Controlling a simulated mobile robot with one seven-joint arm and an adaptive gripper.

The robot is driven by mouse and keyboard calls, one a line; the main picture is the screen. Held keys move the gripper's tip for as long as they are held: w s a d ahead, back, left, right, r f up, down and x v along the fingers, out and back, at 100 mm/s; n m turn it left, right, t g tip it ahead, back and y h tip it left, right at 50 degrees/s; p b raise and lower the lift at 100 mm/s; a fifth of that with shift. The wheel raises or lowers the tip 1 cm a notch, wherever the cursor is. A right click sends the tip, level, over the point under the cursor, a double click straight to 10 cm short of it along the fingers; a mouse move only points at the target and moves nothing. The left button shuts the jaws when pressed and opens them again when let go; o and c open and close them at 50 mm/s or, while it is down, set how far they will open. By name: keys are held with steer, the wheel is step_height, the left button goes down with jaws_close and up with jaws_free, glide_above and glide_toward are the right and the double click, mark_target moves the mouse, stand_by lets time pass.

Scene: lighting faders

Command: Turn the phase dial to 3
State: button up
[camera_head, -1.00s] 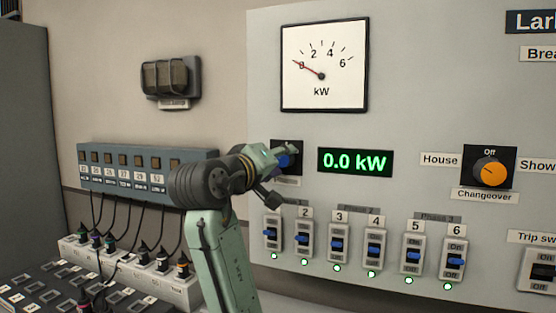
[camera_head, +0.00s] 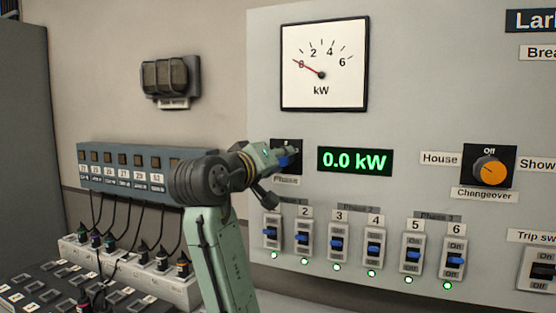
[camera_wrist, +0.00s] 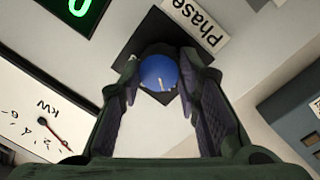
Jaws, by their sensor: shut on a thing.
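The phase dial is a round blue knob (camera_wrist: 158,72) on a dark square plate (camera_wrist: 182,92), with a "Phase" label (camera_wrist: 197,22) beside it in the wrist view. My gripper (camera_wrist: 161,78) has a finger on either side of the knob and is shut on it. A short pale mark shows on the knob's face. In the head view, my gripper (camera_head: 280,172) covers much of the dial; only a bit of blue (camera_head: 284,161) shows. The dial's numbers are hidden or too small to read, so I cannot tell its setting.
Right of the dial are a green "0.0 kW" display (camera_head: 355,160) and an orange changeover knob (camera_head: 490,171). A kW meter (camera_head: 324,65) hangs above, its needle at 0. Several blue-levered breaker switches (camera_head: 337,244) with lit green lamps sit close below.

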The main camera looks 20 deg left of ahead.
steer(key=m+b, duration=0.1)
steer(key=m, duration=0.6)
steer(key=m+y, duration=0.1)
steer(key=m, duration=0.6)
steer(key=m+y+b, duration=0.1)
steer(key=m, duration=0.6)
steer(key=shift+d+r+g+b, duration=0.1)
steer(key=shift+d+g+b, duration=0.2)
steer(key=shift+d, duration=0.1)
stand_by(0.3)
steer(key=o, duration=1.1)
steer(key=shift+o, duration=0.2)
